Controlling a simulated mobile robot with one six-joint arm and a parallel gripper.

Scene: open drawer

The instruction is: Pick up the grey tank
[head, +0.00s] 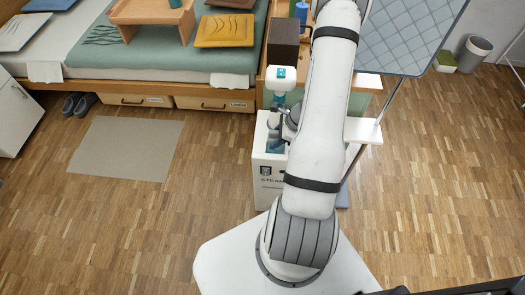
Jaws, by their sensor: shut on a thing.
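A white box (268,172) with dark "STEAM" lettering stands on the floor in front of my base, its top showing an opening. A small grey tank (273,120) shows at the top of this box, partly hidden by my gripper. My gripper (281,116) is at the tank, with its dark fingers shut on it. My arm hides the right part of the box. Whether the tank's bottom is clear of the box cannot be told. A white and teal device (281,78) shows just behind the tank.
A bed (100,70) with a green blanket, a wooden tray (155,12) and cushions lies at back left, with drawers (215,104) beneath. A grey mat (125,148) lies on the floor. A quilted board (412,35) stands right of my arm.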

